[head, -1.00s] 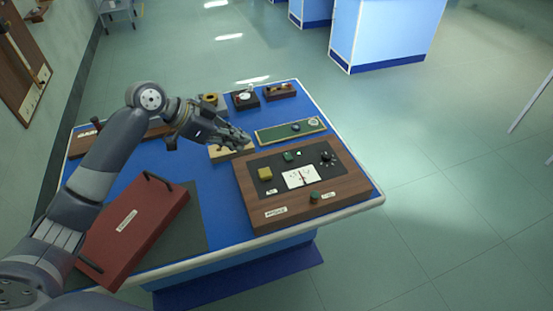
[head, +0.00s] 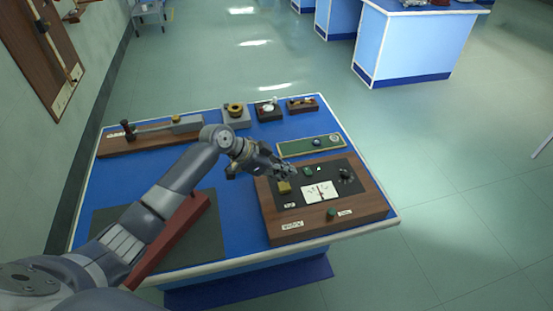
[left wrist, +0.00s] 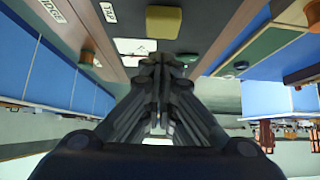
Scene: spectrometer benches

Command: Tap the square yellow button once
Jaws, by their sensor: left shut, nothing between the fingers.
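The square yellow button (head: 284,188) sits at the left of the black panel on a wooden instrument box (head: 370,198). It also shows at the top of the left wrist view (left wrist: 164,21). My left gripper (head: 289,172) is shut and empty, above the panel with its fingertips close to the button's far side. In the left wrist view, the closed fingers (left wrist: 160,65) point towards the panel, with the button beyond the tips. A gap shows there, but I cannot tell the exact height. My right gripper is out of view.
A white meter (head: 319,193), a green button (head: 308,170) and a dark knob (head: 345,174) share the panel. A green knob (head: 331,212) is at the front. A green board (head: 310,145) lies behind. My arm partly hides a red case (head: 172,236).

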